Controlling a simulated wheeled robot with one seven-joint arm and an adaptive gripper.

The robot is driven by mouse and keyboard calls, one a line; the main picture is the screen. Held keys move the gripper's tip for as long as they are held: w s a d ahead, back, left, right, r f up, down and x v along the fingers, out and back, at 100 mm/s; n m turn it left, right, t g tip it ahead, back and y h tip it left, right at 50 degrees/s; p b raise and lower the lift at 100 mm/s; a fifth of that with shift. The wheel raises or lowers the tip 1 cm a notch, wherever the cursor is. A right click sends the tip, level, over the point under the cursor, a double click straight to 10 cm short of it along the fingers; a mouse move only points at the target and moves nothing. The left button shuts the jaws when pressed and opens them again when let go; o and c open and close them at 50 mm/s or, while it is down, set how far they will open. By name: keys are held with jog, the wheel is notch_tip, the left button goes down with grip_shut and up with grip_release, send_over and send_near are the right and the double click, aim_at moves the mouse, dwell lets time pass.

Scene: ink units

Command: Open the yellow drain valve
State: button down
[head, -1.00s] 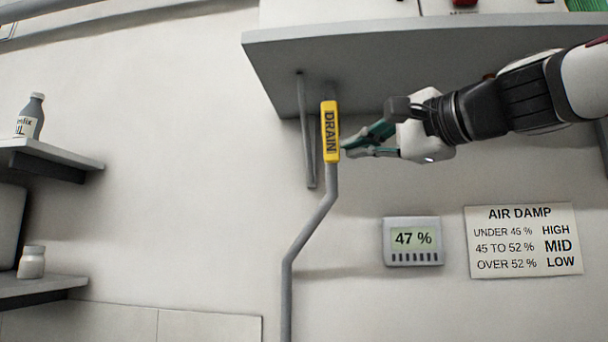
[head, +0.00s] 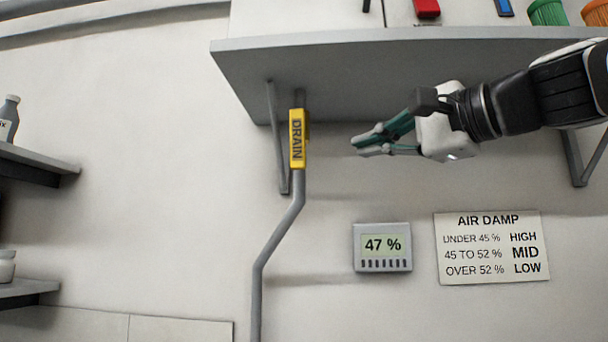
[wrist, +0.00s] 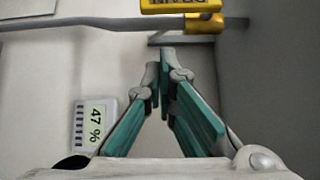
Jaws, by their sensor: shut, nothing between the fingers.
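The yellow drain valve handle (head: 297,139), marked DRAIN, stands upright in line with the grey pipe (head: 277,238) below the shelf. It also shows at the top edge of the wrist view (wrist: 182,6), where it is partly cut off. My gripper (head: 357,146) is to the right of the handle, apart from it, with a clear gap between. Its fingers point left at the handle. In the wrist view its green-padded fingers (wrist: 160,70) meet at the tips, shut and empty.
A grey shelf (head: 400,75) with brackets hangs just above my gripper. A humidity display (head: 382,246) reads 47 %, next to an AIR DAMP sign (head: 491,247). Small shelves (head: 40,160) are at the left. The wall between handle and left shelves is bare.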

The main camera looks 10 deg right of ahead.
jog(key=v, duration=0.5)
jog(key=shift+s+d+r, duration=0.1)
jog(key=shift+s+d, duration=0.05)
jog(key=shift+s, duration=0.1)
jog(key=s+a+f+n+g+h+p, duration=0.2)
jog(key=a+f+n+g+p, duration=0.15)
jog(key=f, duration=0.65)
jog(key=s+a+f+n+g+h+p, duration=0.1)
jog(key=s+a+f+n+g+p, duration=0.2)
jog(key=f, duration=0.8)
jog(key=s+d+f+n+g+h+p, duration=0.1)
jog(key=s+f+n+g+h, duration=0.1)
jog(key=s+f, duration=0.4)
jog(key=s+d+f+n+g+h+p, duration=0.2)
jog(key=s+f, duration=0.4)
jog(key=f, duration=0.5)
jog(key=shift+d+n+g+h, duration=0.15)
jog(key=shift+n+g+h, duration=0.55)
jog(key=shift+n, duration=0.45)
jog(key=shift+w+r, duration=0.1)
jog(key=shift+w, duration=0.05)
